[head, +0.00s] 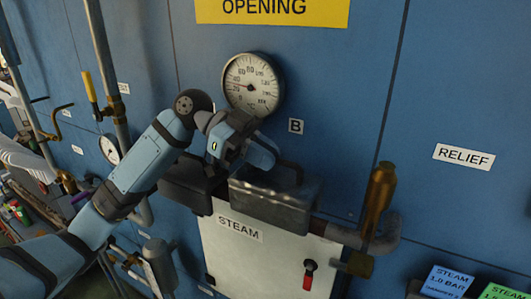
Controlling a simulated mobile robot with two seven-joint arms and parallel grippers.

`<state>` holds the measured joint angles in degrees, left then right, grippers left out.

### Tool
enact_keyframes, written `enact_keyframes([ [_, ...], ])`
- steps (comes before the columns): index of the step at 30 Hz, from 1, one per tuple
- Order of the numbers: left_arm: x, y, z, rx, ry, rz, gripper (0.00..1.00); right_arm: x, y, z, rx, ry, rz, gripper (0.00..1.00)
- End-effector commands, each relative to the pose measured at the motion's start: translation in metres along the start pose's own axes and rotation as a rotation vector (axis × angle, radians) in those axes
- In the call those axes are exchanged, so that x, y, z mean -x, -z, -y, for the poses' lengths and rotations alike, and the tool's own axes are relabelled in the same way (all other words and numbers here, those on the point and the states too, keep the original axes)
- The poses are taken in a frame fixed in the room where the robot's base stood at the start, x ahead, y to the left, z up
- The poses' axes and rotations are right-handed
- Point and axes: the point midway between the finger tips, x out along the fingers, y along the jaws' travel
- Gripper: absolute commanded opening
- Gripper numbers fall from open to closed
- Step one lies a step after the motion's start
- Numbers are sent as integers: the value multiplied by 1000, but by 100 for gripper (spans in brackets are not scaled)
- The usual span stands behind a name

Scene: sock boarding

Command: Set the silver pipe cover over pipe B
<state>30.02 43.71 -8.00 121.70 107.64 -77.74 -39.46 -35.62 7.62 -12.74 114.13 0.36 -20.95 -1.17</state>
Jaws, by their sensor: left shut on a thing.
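The silver pipe cover (275,203) is a grey, box-like shell with a dark handle on top, in the middle of the head view. My left gripper (262,157) is shut on the cover at its handle, from above and the left. A pipe (342,234) emerges near the cover's lower right end; the rest of it is hidden behind the cover. The label B (296,126) is on the blue wall above. I cannot tell whether the cover rests on the pipe or hangs just over it. My right gripper is not in view.
A round gauge (252,84) sits on the wall just above my gripper. A dark box (187,185) is left of the cover. A brass fitting (379,199) stands to the right.

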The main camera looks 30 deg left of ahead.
Motion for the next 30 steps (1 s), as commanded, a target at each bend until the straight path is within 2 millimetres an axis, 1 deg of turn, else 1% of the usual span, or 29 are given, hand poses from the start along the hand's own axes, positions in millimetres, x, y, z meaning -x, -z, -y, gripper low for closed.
enact_keyframes([
  [14,-5,-12,-1,-1,1,0,0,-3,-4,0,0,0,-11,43],
  [15,-4,-11,-1,-1,1,0,22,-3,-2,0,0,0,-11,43],
  [18,-5,-11,-1,0,0,0,42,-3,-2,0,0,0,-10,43],
  [30,-5,-11,-1,2,-1,0,42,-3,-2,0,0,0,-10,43],
])
